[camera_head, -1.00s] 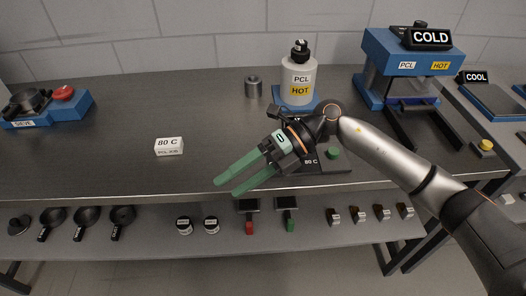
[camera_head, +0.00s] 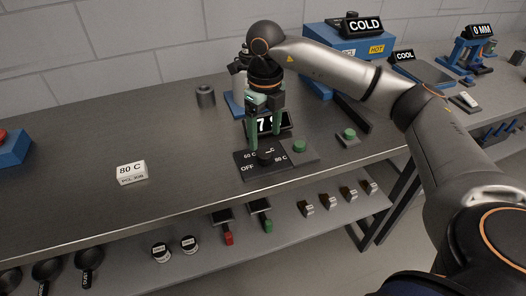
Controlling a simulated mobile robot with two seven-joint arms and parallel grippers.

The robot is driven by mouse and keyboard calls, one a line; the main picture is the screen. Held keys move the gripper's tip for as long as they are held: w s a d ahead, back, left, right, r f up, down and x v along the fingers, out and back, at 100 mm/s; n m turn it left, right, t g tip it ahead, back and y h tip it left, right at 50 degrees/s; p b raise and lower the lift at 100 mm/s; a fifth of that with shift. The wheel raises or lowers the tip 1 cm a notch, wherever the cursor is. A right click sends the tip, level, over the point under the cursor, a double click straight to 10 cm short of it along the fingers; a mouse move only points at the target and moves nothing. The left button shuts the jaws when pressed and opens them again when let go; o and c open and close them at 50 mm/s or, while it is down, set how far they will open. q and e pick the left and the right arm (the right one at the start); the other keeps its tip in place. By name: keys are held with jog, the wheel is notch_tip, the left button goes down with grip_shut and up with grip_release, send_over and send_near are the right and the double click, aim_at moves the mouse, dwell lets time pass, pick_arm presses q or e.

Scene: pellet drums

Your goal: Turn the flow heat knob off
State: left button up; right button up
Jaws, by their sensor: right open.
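The flow heat knob (camera_head: 265,158) is a dark knob on a black panel (camera_head: 247,176) near the front edge of the bench. The panel carries the labels OFF, 60 C and 80 C; another label behind the knob is partly hidden. I cannot tell which label the knob points to. My right gripper (camera_head: 265,140) points down with its green fingers apart, just above and behind the knob in the picture. Whether a finger touches the knob is unclear. My left gripper is out of view.
A display (camera_head: 268,122) behind the panel is partly covered by my fingers. Green buttons (camera_head: 299,146) and (camera_head: 348,134) stand to the right. Tools lie on the shelf below.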

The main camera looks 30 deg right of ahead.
aim_at(264, 153)
notch_tip(264, 153, down, 7)
jog(key=shift+r, duration=0.1)
dwell(0.3)
grip_shut()
dwell(0.5)
